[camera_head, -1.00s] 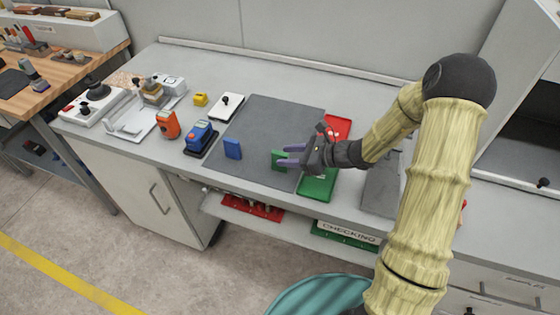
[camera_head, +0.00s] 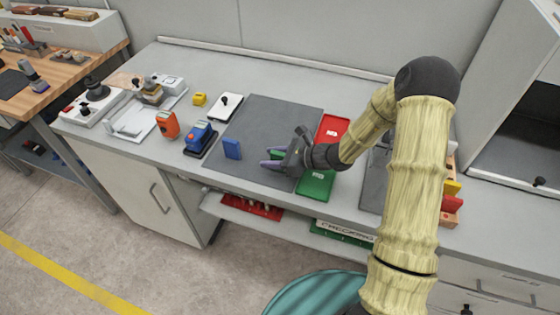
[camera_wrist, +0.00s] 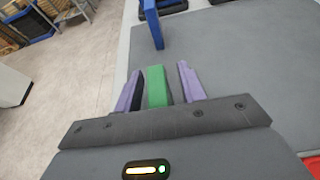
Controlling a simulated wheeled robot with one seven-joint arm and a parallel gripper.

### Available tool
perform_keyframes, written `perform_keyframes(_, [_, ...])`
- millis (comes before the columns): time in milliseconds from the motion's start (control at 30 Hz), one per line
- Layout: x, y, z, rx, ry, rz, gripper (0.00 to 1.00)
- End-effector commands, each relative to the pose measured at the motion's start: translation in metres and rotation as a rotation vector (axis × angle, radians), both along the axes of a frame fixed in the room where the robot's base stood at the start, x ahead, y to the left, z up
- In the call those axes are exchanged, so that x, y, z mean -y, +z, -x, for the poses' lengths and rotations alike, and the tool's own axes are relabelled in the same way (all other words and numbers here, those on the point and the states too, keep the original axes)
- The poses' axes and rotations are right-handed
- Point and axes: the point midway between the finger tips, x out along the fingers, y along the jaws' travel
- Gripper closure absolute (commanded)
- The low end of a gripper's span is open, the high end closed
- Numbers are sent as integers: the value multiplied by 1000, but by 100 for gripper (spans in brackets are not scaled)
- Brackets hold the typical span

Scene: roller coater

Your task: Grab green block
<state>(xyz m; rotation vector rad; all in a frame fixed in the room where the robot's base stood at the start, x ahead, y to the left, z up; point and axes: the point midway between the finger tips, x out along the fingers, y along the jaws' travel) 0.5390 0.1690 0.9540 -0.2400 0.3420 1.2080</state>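The green block (camera_head: 277,154) stands on the dark grey mat (camera_head: 262,120), left of the green tray, and is partly hidden by my gripper in the head view. My gripper (camera_head: 269,157) is open and low over the mat, its purple fingers on either side of the block. In the wrist view the green block (camera_wrist: 156,86) stands between the fingers of my gripper (camera_wrist: 159,70), with a visible gap to the right finger. Contact with the left finger cannot be told.
A blue block (camera_head: 232,148) stands on the mat to the left; it also shows in the wrist view (camera_wrist: 153,25). A green tray (camera_head: 316,184) and a red tray (camera_head: 332,128) lie right of the mat. A blue device (camera_head: 199,136) and an orange device (camera_head: 168,125) stand farther left.

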Motion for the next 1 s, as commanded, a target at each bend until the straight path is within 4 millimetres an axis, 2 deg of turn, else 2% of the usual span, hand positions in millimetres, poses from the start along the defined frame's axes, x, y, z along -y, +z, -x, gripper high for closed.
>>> perform_keyframes(267, [1, 0, 0, 0, -1, 0, 60])
perform_keyframes(467, [1, 0, 0, 0, -1, 0, 99])
perform_keyframes(833, [1, 2, 0, 2, -1, 1, 100])
perform_keyframes(1000, [2, 17, -1, 4, 0, 2, 100])
